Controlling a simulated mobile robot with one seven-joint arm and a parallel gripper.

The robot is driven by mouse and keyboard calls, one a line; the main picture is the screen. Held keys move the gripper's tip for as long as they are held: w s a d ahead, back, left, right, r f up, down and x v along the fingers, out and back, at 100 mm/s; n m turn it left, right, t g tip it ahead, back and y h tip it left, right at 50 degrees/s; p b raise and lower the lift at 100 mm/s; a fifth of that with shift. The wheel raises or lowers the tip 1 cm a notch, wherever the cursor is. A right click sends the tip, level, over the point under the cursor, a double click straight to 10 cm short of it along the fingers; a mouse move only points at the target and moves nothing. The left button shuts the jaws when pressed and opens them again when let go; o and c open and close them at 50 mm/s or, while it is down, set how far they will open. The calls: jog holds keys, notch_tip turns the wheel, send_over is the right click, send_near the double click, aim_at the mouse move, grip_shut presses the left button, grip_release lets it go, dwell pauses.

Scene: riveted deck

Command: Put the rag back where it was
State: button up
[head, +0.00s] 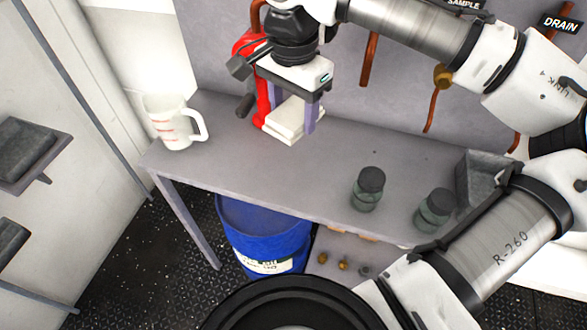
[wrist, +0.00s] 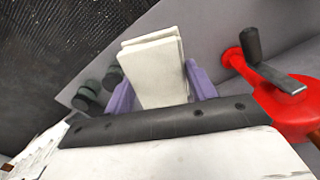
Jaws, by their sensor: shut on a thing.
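The rag (head: 291,121) is a white folded cloth block. My gripper (head: 288,112) is shut on it, with a purple finger on either side. In the head view it is over the back left part of the grey bench (head: 290,180), just in front of the red device. I cannot tell whether the rag's underside touches the bench top. In the wrist view the rag (wrist: 155,70) lies between the two purple fingers, and its layers show at the end.
A red device with a crank handle (wrist: 270,72) stands close beside my gripper. A white measuring jug (head: 176,122) is at the bench's left end. Two dark-lidded jars (head: 368,190) (head: 434,210) and a grey bin (head: 482,178) are right. A blue drum (head: 262,225) is below.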

aim_at(293, 187)
jog(key=shift+w+f, duration=0.1)
jog(key=shift+f, duration=0.15)
notch_tip(293, 187, down, 19)
jog(key=shift+f+p, duration=0.2)
jog(key=shift+p, duration=0.7)
jog(key=shift+f, duration=0.1)
jog(key=o, duration=0.5)
jog(key=shift+f, duration=0.1)
jog(key=o, duration=0.5)
jog(key=shift+c, duration=0.2)
notch_tip(293, 187, up, 12)
jog(key=shift+r+b, duration=0.25)
jog(key=shift+b, duration=0.2)
